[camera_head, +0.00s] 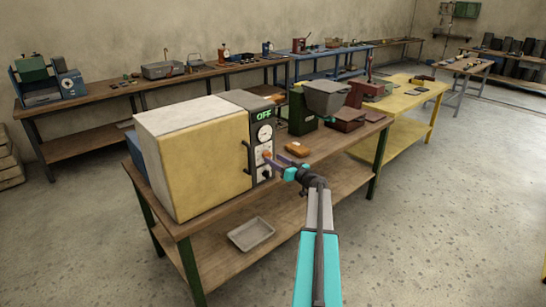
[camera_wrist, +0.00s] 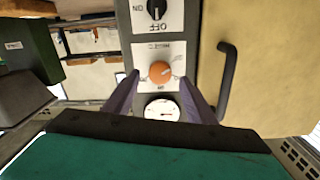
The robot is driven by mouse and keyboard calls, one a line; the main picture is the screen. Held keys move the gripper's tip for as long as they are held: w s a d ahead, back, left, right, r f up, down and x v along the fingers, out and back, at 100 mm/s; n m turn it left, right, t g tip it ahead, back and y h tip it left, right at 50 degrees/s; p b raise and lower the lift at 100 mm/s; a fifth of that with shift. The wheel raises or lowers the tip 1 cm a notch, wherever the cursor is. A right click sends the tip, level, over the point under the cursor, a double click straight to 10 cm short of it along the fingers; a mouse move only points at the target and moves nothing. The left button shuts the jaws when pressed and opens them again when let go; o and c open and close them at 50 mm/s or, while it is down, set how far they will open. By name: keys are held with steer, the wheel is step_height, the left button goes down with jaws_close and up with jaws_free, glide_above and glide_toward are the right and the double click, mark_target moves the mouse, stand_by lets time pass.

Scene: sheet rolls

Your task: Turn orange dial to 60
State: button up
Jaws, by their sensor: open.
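The orange dial (camera_wrist: 160,72) sits on a white scale plate on the oven's dark control panel, between a black OFF/ON knob (camera_wrist: 156,9) and a round white gauge (camera_wrist: 162,110). In the head view the orange dial (camera_head: 267,154) is small and partly behind my gripper tips. The oven (camera_head: 200,155) has a yellow door and a lit green "OFF" display (camera_head: 264,114). My gripper (camera_wrist: 163,85) is open, with its two fingers on either side of the dial in the wrist view. I cannot tell whether they touch it. The dial's numbers are too small to read.
The door handle (camera_wrist: 227,80) stands out close beside the right finger in the wrist view. The oven stands on a wooden bench with an orange item (camera_head: 298,149) and a green machine (camera_head: 303,112). A grey tray (camera_head: 251,234) lies on the lower shelf.

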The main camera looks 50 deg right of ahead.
mark_target(267, 155)
steer(key=shift+w+d+p, duration=0.1)
steer(key=shift+w+p, duration=0.25)
steer(key=shift+w, duration=0.85)
steer(key=c, duration=1)
